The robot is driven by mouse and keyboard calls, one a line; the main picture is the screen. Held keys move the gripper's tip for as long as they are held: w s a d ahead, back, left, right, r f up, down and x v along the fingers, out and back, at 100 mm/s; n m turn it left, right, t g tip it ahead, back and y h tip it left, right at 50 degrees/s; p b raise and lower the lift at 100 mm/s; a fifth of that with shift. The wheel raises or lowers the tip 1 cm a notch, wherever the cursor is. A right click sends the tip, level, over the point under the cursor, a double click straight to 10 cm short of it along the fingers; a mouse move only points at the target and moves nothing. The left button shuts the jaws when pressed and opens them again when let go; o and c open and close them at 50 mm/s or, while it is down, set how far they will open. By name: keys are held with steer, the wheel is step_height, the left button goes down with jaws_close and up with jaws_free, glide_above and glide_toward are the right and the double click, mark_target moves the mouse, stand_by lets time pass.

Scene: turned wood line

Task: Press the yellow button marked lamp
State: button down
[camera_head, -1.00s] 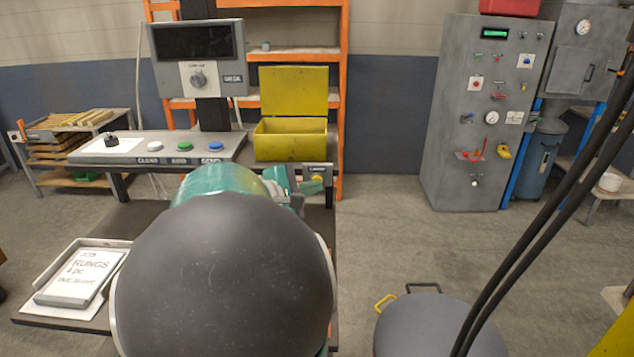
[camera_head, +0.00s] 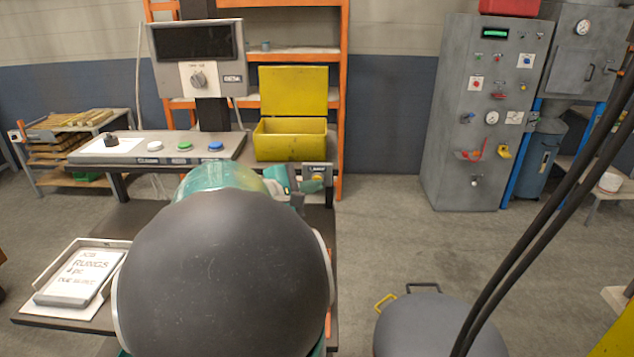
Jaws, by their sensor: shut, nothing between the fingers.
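The yellow button (camera_head: 317,178) sits on a small grey panel (camera_head: 318,168) at the right end of the workbench, under a dark label too small to read surely. My gripper (camera_head: 308,186) is shut and empty, just left of and slightly below the button in the picture. My own dark, rounded arm link hides much of the bench and part of my wrist.
A control console (camera_head: 120,150) carries white, green and blue buttons and a dark knob. A yellow open bin (camera_head: 290,140) stands behind the panel. A display box (camera_head: 197,50) rises at the back. A grey cabinet (camera_head: 455,120) stands right; the floor between is clear.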

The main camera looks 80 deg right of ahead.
steer(key=shift+a, duration=0.2)
steer(key=s+a, duration=0.1)
steer(key=a, duration=0.5)
steer(key=shift+s, duration=0.15)
stand_by(0.5)
